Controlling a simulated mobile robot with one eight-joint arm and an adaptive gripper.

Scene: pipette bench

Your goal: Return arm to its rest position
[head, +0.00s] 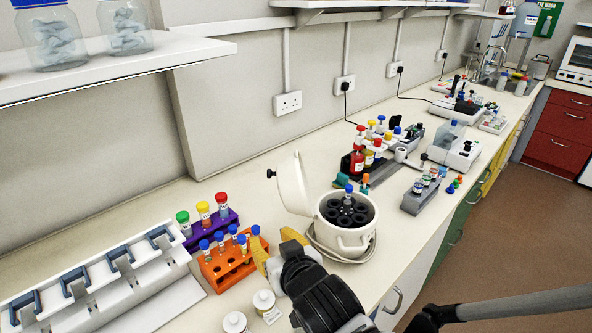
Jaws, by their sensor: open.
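My gripper (275,246) is open, its two yellowish fingers spread apart. I see nothing held between them. It is low over the bench, between the orange tube rack (226,266) on its left and the white round centrifuge (345,238) on its right. My dark wrist hides the bench below. One finger overlaps the right end of the orange rack in the picture; I cannot tell whether they touch. The centrifuge lid (293,184) stands open. A blue-capped tube (348,191) stands upright in its dark rotor. Several blue-capped tubes stand in the orange rack.
A purple rack (212,232) with green, yellow and red-capped tubes stands behind the orange one. White pots (235,322) are near the front edge. A grey rack (421,200) and bottles (358,158) stand to the right. A shelf (120,62) overhangs at upper left. The floor (530,190) is clear.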

